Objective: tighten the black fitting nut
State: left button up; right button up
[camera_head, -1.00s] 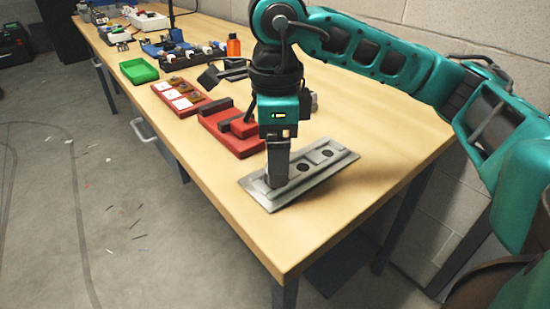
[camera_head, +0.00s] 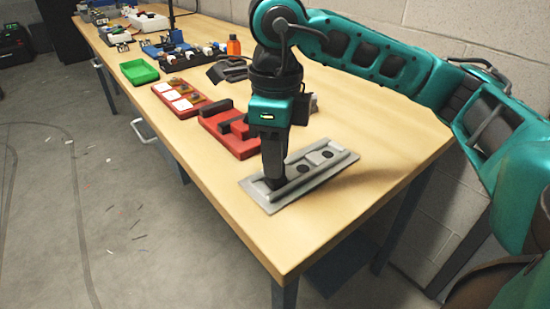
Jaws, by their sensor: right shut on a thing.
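A grey metal plate fixture (camera_head: 262,204) lies on the wooden bench near its front corner. It has a raised strip with two dark round spots, one (camera_head: 303,168) near its middle and one (camera_head: 327,154) toward its far right end. My right gripper (camera_head: 274,183) points straight down at the left end of this strip. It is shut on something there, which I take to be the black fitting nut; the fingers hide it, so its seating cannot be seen. My left gripper is not in view.
A red block fixture (camera_head: 240,145) stands just behind the plate, with a red tray (camera_head: 178,97) of white cards beyond. A green bin (camera_head: 139,71) and an orange bottle (camera_head: 233,46) stand further back. The bench's front right is bare.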

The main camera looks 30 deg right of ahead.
jog(key=m, duration=0.4)
jog(key=m+p, duration=0.1)
jog(key=m, duration=0.4)
jog(key=m+p, duration=0.1)
jog(key=m, duration=0.3)
jog(key=m+p, duration=0.1)
jog(key=m, duration=0.3)
jog(key=shift+r, duration=0.1)
jog(key=o, duration=1.6)
jog(key=shift+c, duration=0.2)
